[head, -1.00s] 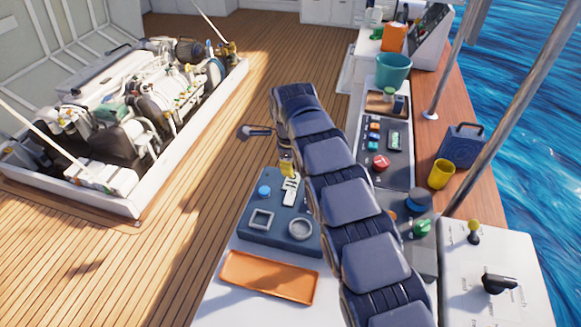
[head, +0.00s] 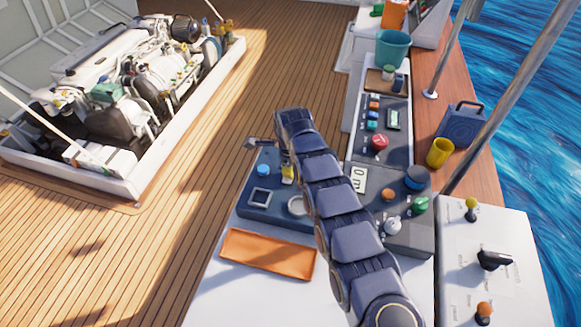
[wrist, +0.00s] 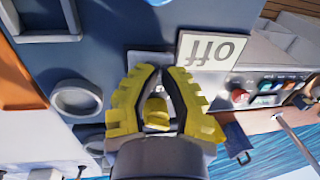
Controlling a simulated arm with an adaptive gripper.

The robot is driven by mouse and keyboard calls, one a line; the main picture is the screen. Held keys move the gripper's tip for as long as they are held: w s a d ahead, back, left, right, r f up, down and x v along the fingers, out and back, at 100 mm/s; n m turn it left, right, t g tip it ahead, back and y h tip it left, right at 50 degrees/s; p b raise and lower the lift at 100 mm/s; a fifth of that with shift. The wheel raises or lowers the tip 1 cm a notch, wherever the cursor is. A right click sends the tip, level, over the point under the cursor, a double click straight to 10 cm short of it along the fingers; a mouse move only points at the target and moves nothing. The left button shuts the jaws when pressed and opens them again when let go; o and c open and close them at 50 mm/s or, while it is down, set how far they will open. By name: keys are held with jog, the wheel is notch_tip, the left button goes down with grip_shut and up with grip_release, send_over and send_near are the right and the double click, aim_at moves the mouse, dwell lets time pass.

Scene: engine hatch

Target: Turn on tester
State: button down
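The tester appears to be the dark blue-grey box (head: 262,222) on the white bench, but no label names it. It has a blue button (head: 263,170), a square frame (head: 259,198) and a round ring (head: 297,205), which also shows in the wrist view (wrist: 76,98). A white plate marked "Off" (wrist: 212,49) appears upside down in the wrist view. My gripper (wrist: 160,70), with yellow ribbed fingers, is over the panel. Its fingertips are apart, with a pale plate visible beyond them. A small yellow piece sits between the fingers; I cannot tell whether it is a switch.
An orange tray (head: 268,255) lies in front of the box. To the right are a panel with a red button (head: 379,143), a green knob (head: 420,204), a yellow cup (head: 439,152) and a white box with levers (head: 470,255). My arm hides part of the bench.

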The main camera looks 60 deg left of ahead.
jog(key=shift+f, duration=0.1)
jog(key=shift+w+a+f, duration=0.15)
jog(key=shift+f, duration=0.3)
jog(key=shift+s+d, duration=0.7)
jog(key=shift+r, duration=0.25)
notch_tip(320, 180, up, 14)
jog(key=s+d, duration=0.1)
jog(key=shift+s+d, duration=0.15)
jog(key=shift+s, duration=0.05)
